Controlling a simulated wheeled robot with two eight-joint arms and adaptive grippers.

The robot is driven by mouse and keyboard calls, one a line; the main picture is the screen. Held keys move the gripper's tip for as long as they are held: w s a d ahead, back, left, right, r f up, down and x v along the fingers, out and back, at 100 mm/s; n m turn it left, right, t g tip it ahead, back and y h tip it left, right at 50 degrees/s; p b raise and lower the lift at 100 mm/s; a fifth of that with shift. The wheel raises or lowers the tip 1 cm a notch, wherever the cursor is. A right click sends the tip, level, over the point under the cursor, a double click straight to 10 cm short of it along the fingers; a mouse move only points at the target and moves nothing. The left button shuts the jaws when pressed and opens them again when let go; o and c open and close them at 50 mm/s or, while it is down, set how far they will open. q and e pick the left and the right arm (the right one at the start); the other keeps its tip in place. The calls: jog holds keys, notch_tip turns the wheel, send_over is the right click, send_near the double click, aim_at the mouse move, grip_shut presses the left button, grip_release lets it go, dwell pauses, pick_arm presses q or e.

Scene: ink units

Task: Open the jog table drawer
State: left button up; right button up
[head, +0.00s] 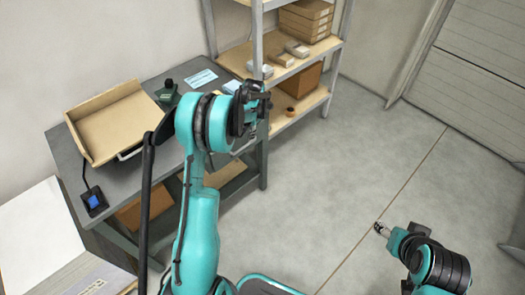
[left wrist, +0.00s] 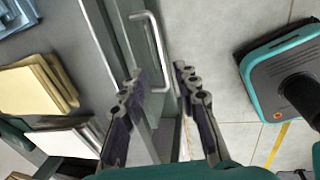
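The jog table (head: 160,90) is a dark grey workbench at the left of the head view. In the left wrist view its grey front edge (left wrist: 108,45) runs downward, and a pale metal bar handle (left wrist: 157,45) stands out from it. The drawer looks shut, but its front is partly hidden. My left gripper (head: 258,105) is by the table's right end in the head view. In the left wrist view my left gripper (left wrist: 160,75) is open and empty, with the handle's near end between its fingertips in the picture; contact is unclear. My right gripper (head: 380,229) is over open floor.
A wooden tray (head: 75,127), a blue-buttoned device (head: 95,203) and papers (head: 200,79) are on the table. A metal shelf unit (head: 257,40) with boxes stands close behind my left gripper. White stock (head: 35,235) is at the left. The floor right of the table is clear.

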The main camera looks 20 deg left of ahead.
aim_at(246, 145)
pick_arm(q)
jog(key=f+b, duration=0.1)
jog(key=f, duration=0.1)
jog(key=a+f+b, duration=0.1)
jog(key=f, duration=0.5)
jog(key=shift+w+a+b, duration=0.15)
jog(key=shift+w+b, duration=0.25)
jog(key=shift+c, duration=0.4)
grip_shut()
